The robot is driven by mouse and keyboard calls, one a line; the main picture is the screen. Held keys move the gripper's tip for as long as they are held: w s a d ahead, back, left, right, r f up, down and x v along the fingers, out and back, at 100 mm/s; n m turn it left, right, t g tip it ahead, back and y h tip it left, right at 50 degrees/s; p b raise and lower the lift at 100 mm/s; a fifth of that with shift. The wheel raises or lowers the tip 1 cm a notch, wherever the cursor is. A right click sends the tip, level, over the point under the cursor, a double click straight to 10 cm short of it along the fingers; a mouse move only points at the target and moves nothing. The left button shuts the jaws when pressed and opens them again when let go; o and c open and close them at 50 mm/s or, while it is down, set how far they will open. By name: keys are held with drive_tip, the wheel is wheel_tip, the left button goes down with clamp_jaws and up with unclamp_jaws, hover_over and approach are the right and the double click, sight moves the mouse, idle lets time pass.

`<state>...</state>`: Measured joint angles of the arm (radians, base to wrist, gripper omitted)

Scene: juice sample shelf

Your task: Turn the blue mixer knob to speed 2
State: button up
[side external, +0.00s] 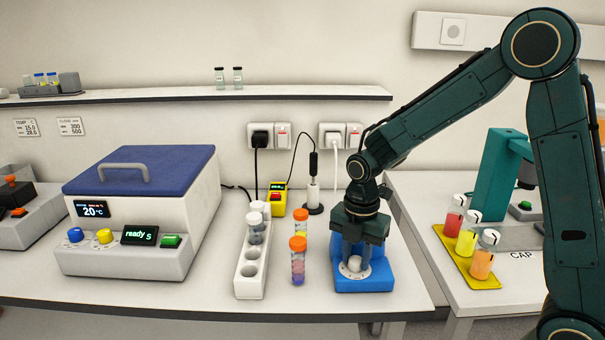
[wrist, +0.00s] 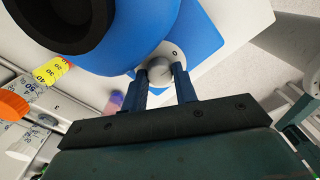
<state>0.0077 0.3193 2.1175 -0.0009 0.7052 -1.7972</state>
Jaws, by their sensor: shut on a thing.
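The blue mixer (side external: 375,283) stands near the front right edge of the bench. Its pale round knob (side external: 354,265) is on the front, on a light dial plate. My gripper (side external: 355,260) points down at the mixer and is shut on the knob. In the wrist view the blue mixer body (wrist: 205,40) fills the upper middle, and the knob (wrist: 160,72) sits between the two fingers of my gripper (wrist: 163,76). A "0" mark shows on the dial plate (wrist: 175,52) right of the knob. The other dial marks are hidden or too small to read.
Orange-capped tubes (side external: 298,262) stand just left of the mixer, near a white tube rack (side external: 247,278). A centrifuge-like box (side external: 150,200) with a blue lid is further left. A yellow tray (side external: 452,243) with several bottles is on the right bench.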

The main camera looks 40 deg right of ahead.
drive_tip(key=shift+m, duration=1.5)
drive_tip(key=o, duration=1)
drive_tip(key=shift+c, duration=0.2)
drive_tip(key=shift+n, duration=0.4)
